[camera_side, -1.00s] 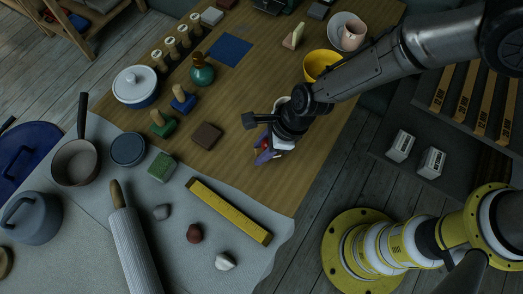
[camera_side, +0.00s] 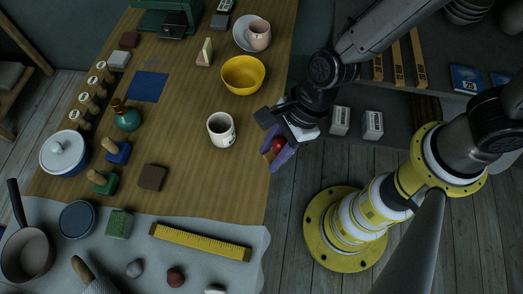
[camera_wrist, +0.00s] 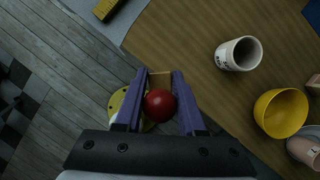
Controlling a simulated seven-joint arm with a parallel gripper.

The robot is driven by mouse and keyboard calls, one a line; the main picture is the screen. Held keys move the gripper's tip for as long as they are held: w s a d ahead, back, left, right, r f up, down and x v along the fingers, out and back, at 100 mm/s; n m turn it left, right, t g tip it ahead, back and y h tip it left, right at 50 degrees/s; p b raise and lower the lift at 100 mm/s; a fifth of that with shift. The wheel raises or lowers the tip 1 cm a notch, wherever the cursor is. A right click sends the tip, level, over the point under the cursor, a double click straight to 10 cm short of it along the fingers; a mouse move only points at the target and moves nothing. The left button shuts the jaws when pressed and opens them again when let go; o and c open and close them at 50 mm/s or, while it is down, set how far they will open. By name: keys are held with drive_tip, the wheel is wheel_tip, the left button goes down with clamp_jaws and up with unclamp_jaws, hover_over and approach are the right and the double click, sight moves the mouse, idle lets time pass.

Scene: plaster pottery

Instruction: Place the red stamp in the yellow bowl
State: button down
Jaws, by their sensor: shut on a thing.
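The red stamp shows as a round red part (camera_wrist: 160,105) between the purple fingers of my gripper (camera_wrist: 160,76); a small light-brown piece shows at the fingertips. In the side view my gripper (camera_side: 273,160) is shut on the red stamp (camera_side: 278,146), at the table's right edge. The fingers hide part of the stamp. The yellow bowl (camera_side: 243,75) stands on the table, farther back and to the left of my gripper, and looks empty. In the wrist view the yellow bowl (camera_wrist: 280,112) is at the right, apart from the stamp.
A white cup (camera_side: 221,130) stands left of my gripper, in front of the bowl. A pink cup (camera_side: 258,36) sits in a grey bowl (camera_side: 241,46) behind the yellow bowl. A yellow ruler (camera_side: 200,242) lies in front.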

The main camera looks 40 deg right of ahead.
drive_tip(key=shift+s, duration=0.1)
idle(0.3)
drive_tip(key=shift+s+m, duration=0.1)
drive_tip(key=shift+m, duration=0.3)
drive_tip(key=shift+w+a+r, duration=0.2)
drive_tip(key=shift+a+r, duration=0.05)
drive_tip(key=shift+a, duration=0.05)
drive_tip(key=w+a+r+m+t, duration=0.1)
drive_tip(key=w+a+r+m, duration=0.1)
drive_tip(key=w, duration=0.5)
drive_tip(key=m+t+h, duration=0.2)
drive_tip(key=m, duration=0.4)
hover_over(239, 83)
drive_tip(key=shift+f, duration=5.7)
